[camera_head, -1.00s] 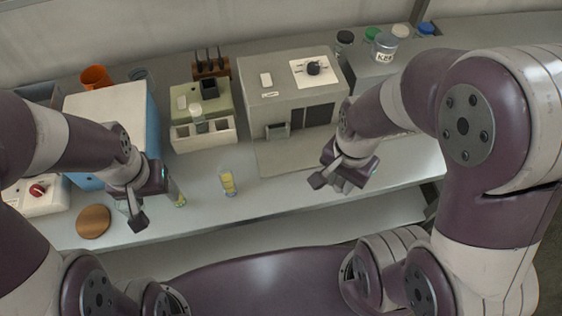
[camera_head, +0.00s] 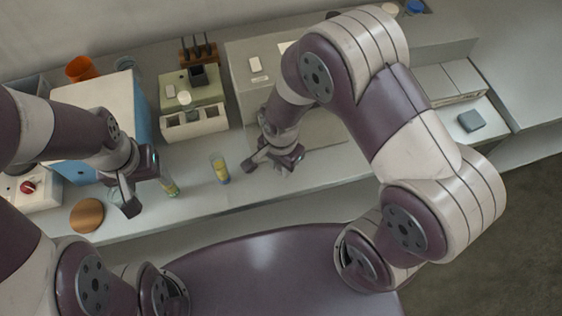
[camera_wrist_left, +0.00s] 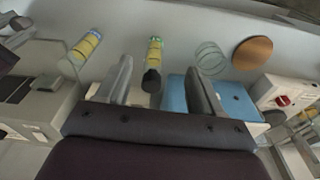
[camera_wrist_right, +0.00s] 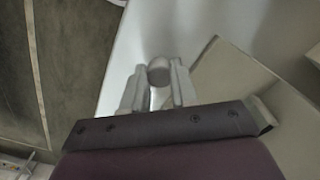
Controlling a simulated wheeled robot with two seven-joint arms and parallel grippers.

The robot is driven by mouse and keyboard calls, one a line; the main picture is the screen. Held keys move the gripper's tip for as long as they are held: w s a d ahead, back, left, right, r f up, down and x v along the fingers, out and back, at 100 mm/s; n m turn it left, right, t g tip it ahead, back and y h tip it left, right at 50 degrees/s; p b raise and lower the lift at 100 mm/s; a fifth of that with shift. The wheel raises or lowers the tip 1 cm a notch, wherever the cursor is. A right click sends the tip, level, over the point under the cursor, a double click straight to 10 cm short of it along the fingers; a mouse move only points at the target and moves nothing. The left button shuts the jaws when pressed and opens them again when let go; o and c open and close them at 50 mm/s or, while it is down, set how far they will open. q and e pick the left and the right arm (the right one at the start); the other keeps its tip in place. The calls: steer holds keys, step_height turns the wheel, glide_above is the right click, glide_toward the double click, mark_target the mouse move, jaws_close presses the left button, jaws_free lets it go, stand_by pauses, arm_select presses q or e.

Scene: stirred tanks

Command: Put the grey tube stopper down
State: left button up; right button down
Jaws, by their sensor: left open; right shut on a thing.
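My right gripper (camera_head: 271,164) is shut on the grey tube stopper (camera_wrist_right: 158,72), which shows between its fingertips in the right wrist view. It is above the bench, right of a tube with yellow contents (camera_head: 219,168), which also shows in the left wrist view (camera_wrist_left: 82,48). In the head view the stopper cannot be made out. My left gripper (camera_head: 138,188) is open and empty. A second tube with yellow and green bands (camera_head: 171,187) is close beside it; in the left wrist view this tube (camera_wrist_left: 155,50) appears between the fingers, with a dark end toward the camera.
A brown round disc (camera_head: 87,215) and a clear glass vessel (camera_wrist_left: 210,58) are near my left gripper. A blue-sided white box (camera_head: 108,118), a white rack (camera_head: 195,123) and a large grey machine (camera_head: 245,90) stand behind. The front bench strip is mostly clear.

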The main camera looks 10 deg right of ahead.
steer(key=shift+w, duration=0.1)
steer(key=shift+f, duration=0.15)
steer(key=c, duration=0.9)
jaws_free()
step_height(320, 180, up, 12)
steer(key=s+d+n, duration=0.1)
steer(key=d+n, duration=0.2)
steer(key=s+d+n+t, duration=0.1)
steer(key=d+n, duration=0.2)
steer(key=n, duration=0.1)
steer(key=s+d+r+n, duration=0.1)
steer(key=d+n, duration=0.1)
steer(key=n, duration=0.1)
steer(key=shift+s+d+r, duration=0.1)
steer(key=shift+s+d, duration=0.1)
steer(key=shift+d, duration=0.2)
